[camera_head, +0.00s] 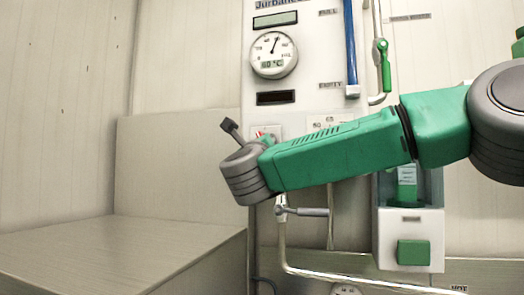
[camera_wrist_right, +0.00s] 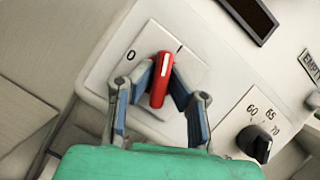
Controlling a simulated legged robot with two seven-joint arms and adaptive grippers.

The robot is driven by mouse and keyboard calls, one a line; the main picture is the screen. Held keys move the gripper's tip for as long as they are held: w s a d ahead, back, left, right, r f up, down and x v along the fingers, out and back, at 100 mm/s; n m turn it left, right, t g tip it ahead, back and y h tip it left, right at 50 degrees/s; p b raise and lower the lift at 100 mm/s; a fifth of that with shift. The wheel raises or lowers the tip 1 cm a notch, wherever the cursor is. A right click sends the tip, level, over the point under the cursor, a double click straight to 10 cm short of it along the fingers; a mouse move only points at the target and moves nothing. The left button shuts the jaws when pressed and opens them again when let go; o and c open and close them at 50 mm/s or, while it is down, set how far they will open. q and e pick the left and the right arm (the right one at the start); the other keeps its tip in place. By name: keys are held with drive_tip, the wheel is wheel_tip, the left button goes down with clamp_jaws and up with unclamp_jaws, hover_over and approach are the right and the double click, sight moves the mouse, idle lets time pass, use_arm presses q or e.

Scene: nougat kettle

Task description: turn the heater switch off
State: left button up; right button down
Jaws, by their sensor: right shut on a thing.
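The heater switch is a red knob (camera_wrist_right: 160,80) on a white square plate (camera_wrist_right: 109,67), marked 0 and I. In the right wrist view the knob's upper end points between the two marks. My right gripper (camera_wrist_right: 161,85) is shut on the knob, one blue-grey pad on each side. In the head view my green right arm reaches in from the right, and its wrist covers most of the switch; a little red (camera_head: 259,133) shows above it. My left gripper is not in view.
A black dial (camera_wrist_right: 255,143) with temperature numbers sits beside the switch. In the head view a round gauge (camera_head: 273,55) is above, and a green-handled valve (camera_head: 384,66) and a dispenser (camera_head: 411,227) are to the right. A bare counter (camera_head: 110,250) is at the left.

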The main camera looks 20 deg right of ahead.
drive_tip(key=n+y, duration=0.2)
drive_tip(key=n, duration=0.2)
drive_tip(key=shift+d, duration=0.1)
drive_tip(key=shift+n+y+p, duration=0.5)
drive_tip(key=shift+n+p, duration=0.1)
drive_tip(key=shift+n, duration=0.5)
drive_tip(key=shift+r+n+y+p, duration=0.15)
drive_tip(key=shift+n+y+p, duration=0.25)
drive_tip(key=shift+n+p, duration=0.5)
drive_tip(key=n+p, duration=0.2)
drive_tip(key=n+g+y+p, duration=0.1)
drive_tip(key=n+p, duration=0.1)
drive_tip(key=shift+r+n+g, duration=0.1)
drive_tip(key=shift+n+g, duration=0.2)
drive_tip(key=shift+n, duration=0.1)
drive_tip(key=shift+f+n+g+p, duration=0.2)
drive_tip(key=shift+n+g+p, duration=0.2)
drive_tip(key=shift+n+p, duration=1)
drive_tip(key=shift+m, duration=0.3)
